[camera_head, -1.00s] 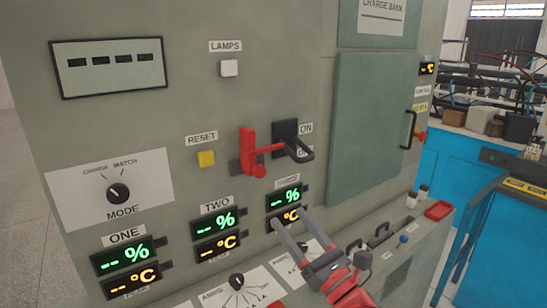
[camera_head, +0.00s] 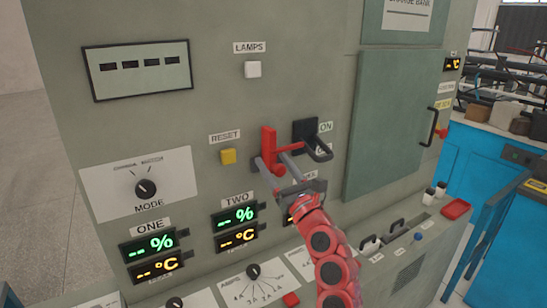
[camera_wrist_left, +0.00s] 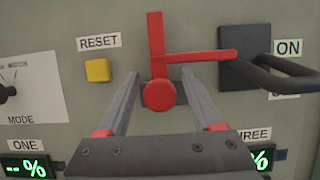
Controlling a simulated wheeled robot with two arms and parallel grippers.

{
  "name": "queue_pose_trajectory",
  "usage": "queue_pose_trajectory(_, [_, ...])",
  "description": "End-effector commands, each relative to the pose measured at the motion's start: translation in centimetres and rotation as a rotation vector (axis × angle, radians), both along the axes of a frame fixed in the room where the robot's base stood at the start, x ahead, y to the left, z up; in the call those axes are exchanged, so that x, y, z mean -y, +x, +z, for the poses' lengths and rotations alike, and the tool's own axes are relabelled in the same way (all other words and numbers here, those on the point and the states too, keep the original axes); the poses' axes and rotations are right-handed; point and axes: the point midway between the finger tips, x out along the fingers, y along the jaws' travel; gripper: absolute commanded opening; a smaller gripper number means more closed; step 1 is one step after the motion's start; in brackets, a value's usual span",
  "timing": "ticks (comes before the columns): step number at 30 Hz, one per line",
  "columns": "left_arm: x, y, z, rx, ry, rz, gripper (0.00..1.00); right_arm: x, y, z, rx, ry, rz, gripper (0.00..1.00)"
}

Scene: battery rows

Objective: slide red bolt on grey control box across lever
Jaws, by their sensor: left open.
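The red bolt (camera_head: 268,139) is on the front of the grey control box (camera_head: 225,100), left of the lever. In the left wrist view its upright red piece (camera_wrist_left: 155,35), horizontal bar (camera_wrist_left: 205,56) and round red knob (camera_wrist_left: 159,96) show clearly. The bar's right end overlaps the left part of the lever's black plate (camera_wrist_left: 243,45). The black lever (camera_head: 318,150) has a looped handle sticking out, by the ON label. My left gripper (camera_head: 276,159) is open, its fingers on either side of the knob; contact cannot be told. My right gripper is not in view.
A yellow RESET button (camera_head: 228,156) is left of the bolt. The display panels (camera_head: 236,238) and dials are below. A green door (camera_head: 392,125) with a black handle is to the right.

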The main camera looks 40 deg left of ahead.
Motion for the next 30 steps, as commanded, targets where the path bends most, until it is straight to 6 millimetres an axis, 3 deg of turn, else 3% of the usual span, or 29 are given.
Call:
queue_pose_trajectory(11, [-0.63,0.29,0.26,-0.001,0.001,-0.001,0.67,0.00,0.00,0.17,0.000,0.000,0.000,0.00])
queue_pose_trajectory(22, [-0.60,0.29,0.27,-0.001,0.001,-0.001,0.02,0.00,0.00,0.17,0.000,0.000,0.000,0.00])
queue_pose_trajectory(30, [-0.60,0.29,0.27,-0.001,0.001,-0.001,0.00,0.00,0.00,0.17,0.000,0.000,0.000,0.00])
